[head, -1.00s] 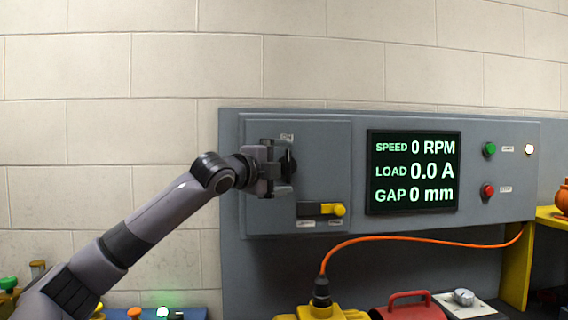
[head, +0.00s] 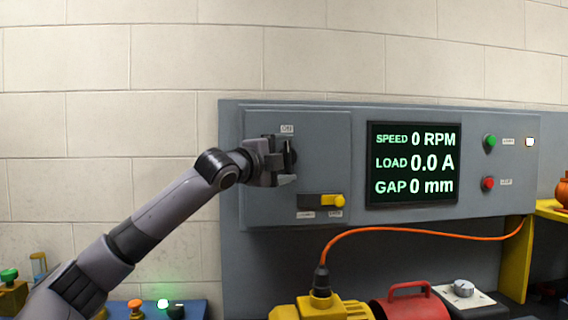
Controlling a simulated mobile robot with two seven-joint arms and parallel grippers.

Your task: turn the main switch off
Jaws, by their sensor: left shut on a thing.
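The main switch (head: 291,157) is a dark handle on the grey panel door (head: 325,150), under a small label that seems to read ON. My left gripper (head: 284,160) comes in from the left and is shut on this handle. Its fingers hide much of the handle, so its exact angle is hard to tell. A yellow knob on a dark slide (head: 339,201) sits below it on the same door. My right gripper is not in view.
A display (head: 414,163) right of the door reads 0 RPM, 0.0 A and 0 mm. Green (head: 489,141) and red (head: 488,184) buttons and a lit lamp (head: 529,142) are further right. An orange cable (head: 430,230) runs to a yellow motor (head: 320,308) below.

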